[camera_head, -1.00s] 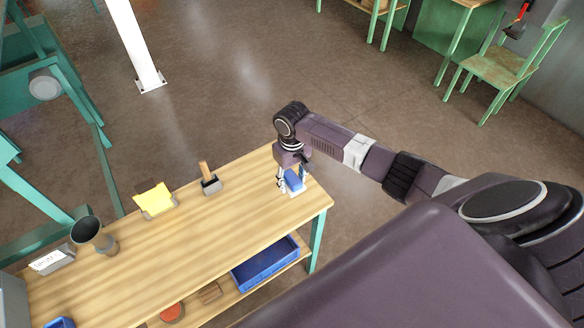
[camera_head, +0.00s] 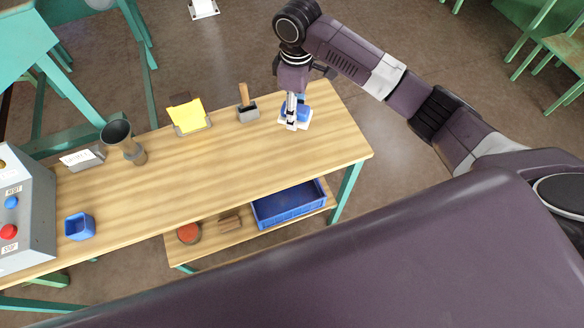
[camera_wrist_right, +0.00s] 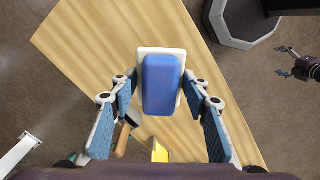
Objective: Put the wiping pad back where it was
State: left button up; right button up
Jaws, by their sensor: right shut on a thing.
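The wiping pad (camera_head: 297,114), a blue block on a white base, is at the far right part of the wooden table (camera_head: 230,180). My right gripper (camera_head: 291,106) is over it and shut on it. In the right wrist view the blue top of the pad (camera_wrist_right: 162,84) lies between the two fingers of this gripper (camera_wrist_right: 162,92). I cannot tell whether the white base touches the table. My left gripper (camera_wrist_right: 285,62) is small at the right of the wrist view, empty, with its fingers apart.
Left of the pad stand a wooden-handled tool (camera_head: 248,112), a yellow pad on a holder (camera_head: 188,117), a grey cup-like vessel (camera_head: 118,134) and a sign (camera_head: 82,158). A blue bin (camera_head: 80,226) and a control box (camera_head: 28,210) are further left. A blue crate (camera_head: 290,204) is below.

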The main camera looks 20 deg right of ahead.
jog(key=s+a+r+n+b, duration=0.4)
jog(key=n, duration=0.3)
jog(key=p, duration=0.3)
send_over(288, 165)
jog(key=shift+n, duration=0.4)
notch_tip(288, 165, down, 15)
jog(key=shift+r, duration=0.15)
notch_tip(288, 165, down, 5)
jog(key=shift+r, duration=0.15)
pick_arm(q)
jog(key=shift+s+f, duration=0.25)
jog(key=shift+f, duration=0.35)
jog(key=shift+s+f, duration=0.25)
jog(key=shift+f, duration=0.3)
pick_arm(e)
jog(key=shift+f, duration=0.2)
jog(key=shift+f, duration=0.1)
jog(key=o, duration=1.2)
